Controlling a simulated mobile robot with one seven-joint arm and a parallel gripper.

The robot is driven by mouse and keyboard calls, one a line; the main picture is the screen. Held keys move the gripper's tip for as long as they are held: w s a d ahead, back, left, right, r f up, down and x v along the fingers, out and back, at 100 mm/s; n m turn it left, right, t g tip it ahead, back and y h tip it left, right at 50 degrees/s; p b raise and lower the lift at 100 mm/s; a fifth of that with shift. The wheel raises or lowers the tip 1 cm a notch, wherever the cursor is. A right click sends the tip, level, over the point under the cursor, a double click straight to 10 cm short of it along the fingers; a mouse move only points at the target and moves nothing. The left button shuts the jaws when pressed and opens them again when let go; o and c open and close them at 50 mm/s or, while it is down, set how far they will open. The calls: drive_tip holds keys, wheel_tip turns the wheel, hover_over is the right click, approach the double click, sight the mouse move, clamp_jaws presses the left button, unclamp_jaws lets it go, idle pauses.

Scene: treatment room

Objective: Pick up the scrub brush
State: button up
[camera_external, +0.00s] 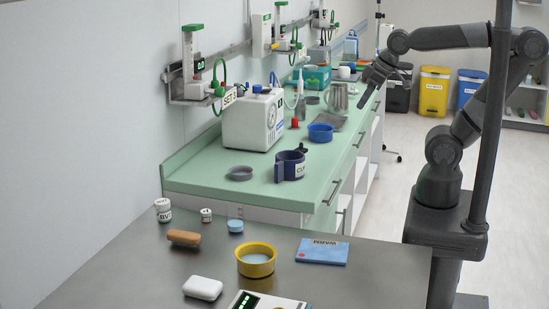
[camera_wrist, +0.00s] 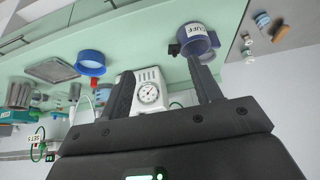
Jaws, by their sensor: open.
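A brown, rounded block that looks like the scrub brush (camera_external: 184,237) lies on the steel table (camera_external: 120,270) at the lower left of the external view. Its bristles cannot be made out. In the wrist view a small brown shape at the upper right (camera_wrist: 281,33) appears to be the same thing. My gripper (camera_external: 371,90) is open and empty, raised above the far right part of the green counter, well away from the brush. In the wrist view its two fingers (camera_wrist: 160,70) stand apart with nothing between them.
Near the brush are a white bottle (camera_external: 163,210), a small jar (camera_external: 206,215), a light-blue lidded pot (camera_external: 235,226), a white soap-like block (camera_external: 203,288) and a yellow bowl (camera_external: 256,260). A blue cuff holder (camera_external: 290,166) and white machine (camera_external: 253,122) stand on the counter (camera_external: 200,180).

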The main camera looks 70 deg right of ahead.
drive_tip(key=w+a+r, duration=0.2)
drive_tip(key=w+a, duration=0.1)
drive_tip(key=w, duration=0.4)
drive_tip(key=w+a+r, duration=0.2)
drive_tip(key=w+a, duration=0.2)
drive_tip(key=w, duration=0.3)
drive_tip(key=g, duration=0.1)
hover_over(184, 234)
drive_tip(key=s, duration=0.2)
wheel_tip(184, 234, down, 26)
drive_tip(key=shift+r, duration=0.1)
drive_tip(key=x, duration=0.5)
drive_tip(key=shift+s, duration=0.2)
drive_tip(key=c, duration=1.1)
